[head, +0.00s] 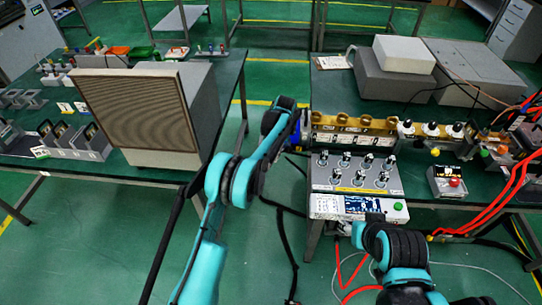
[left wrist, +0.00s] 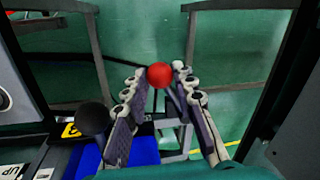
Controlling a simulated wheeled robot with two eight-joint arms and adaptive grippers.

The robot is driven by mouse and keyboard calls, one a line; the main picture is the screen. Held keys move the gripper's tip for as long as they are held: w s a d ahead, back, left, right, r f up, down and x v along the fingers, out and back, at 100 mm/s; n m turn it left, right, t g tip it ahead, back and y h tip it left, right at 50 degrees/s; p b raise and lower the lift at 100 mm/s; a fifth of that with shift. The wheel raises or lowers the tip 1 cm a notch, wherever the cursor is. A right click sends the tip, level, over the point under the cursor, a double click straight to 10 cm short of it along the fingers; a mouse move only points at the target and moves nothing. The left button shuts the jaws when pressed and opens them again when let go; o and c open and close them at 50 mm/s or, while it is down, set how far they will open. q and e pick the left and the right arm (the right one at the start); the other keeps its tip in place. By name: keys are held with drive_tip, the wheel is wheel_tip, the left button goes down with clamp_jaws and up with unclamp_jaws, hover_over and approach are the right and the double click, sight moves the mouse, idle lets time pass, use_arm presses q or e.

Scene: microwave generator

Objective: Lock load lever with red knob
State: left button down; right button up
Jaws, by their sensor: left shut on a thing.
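In the left wrist view the red knob (left wrist: 160,75) is a round red ball on a thin lever. It sits between the fingertips of my left gripper (left wrist: 159,84), which is closed on it. In the head view my left gripper (head: 298,128) is at the left end of the instrument row on the right table, and the red knob is hidden there. My right arm comes in at the bottom right of the head view; its gripper is mostly hidden and its fingers cannot be made out.
A second lever with a black knob (left wrist: 93,117) stands left of my left gripper. A blue part (left wrist: 145,152) lies below the fingers. The right table holds a switch panel (head: 352,176) and grey boxes (head: 380,75). A large grilled box (head: 135,105) stands on the left table.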

use_arm(q)
drive_tip(key=c, duration=1.2)
unclamp_jaws()
drive_tip(key=shift+d, duration=0.1)
drive_tip(key=shift+w+d+r, duration=0.1)
drive_tip(key=shift+d+r, duration=0.25)
drive_tip(key=shift+r, duration=1.6)
drive_tip(key=shift+w+d+r, duration=0.1)
drive_tip(key=shift+d+r, duration=0.3)
drive_tip(key=shift+r, duration=1.55)
drive_tip(key=shift+w+d+r, duration=0.1)
drive_tip(key=shift+d+r, duration=0.25)
drive_tip(key=shift+r, duration=1.6)
